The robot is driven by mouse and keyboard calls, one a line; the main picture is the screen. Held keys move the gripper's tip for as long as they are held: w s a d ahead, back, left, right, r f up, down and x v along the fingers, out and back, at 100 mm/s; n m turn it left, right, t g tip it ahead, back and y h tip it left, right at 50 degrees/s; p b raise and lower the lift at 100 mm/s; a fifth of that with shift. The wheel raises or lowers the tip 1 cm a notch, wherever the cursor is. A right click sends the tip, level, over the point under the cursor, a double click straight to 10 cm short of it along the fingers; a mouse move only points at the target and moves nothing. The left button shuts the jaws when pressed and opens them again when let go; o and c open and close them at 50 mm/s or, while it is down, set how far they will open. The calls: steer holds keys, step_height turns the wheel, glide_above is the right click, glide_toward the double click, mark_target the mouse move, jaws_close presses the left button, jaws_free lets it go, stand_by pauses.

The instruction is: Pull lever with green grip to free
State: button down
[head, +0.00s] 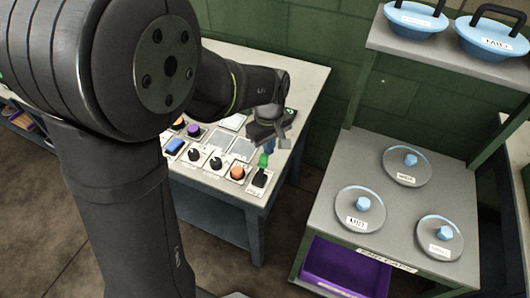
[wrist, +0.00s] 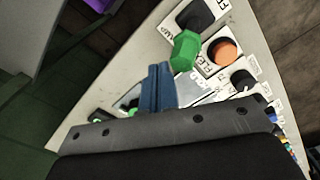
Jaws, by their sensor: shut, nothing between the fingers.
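The lever with the green grip (wrist: 185,50) stands at the corner of the control table, next to a black base on a white label plate. In the head view the green grip (head: 263,160) shows just below my gripper. My gripper (wrist: 157,72) has blue fingers that are shut and empty. In the wrist view the fingertips appear just left of the green grip; I cannot tell whether they touch it. In the head view my gripper (head: 269,146) is above the table's right part. The lever's shaft is mostly hidden.
An orange button (wrist: 225,52) and black knobs (head: 216,163) sit close to the lever on the control table (head: 300,85). A grey shelf (head: 330,225) with round blue-rimmed lids and a purple bin (head: 345,270) stands to the right, across a gap.

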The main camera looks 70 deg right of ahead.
steer(key=shift+a, duration=0.7)
steer(key=shift+a+f, duration=0.15)
steer(key=shift+a, duration=0.45)
steer(key=shift+d+f, duration=0.1)
steer(key=shift+d, duration=0.45)
stand_by(0.3)
step_height(320, 180, up, 8)
steer(key=shift+d+r, duration=0.2)
steer(key=shift+r, duration=0.05)
stand_by(0.6)
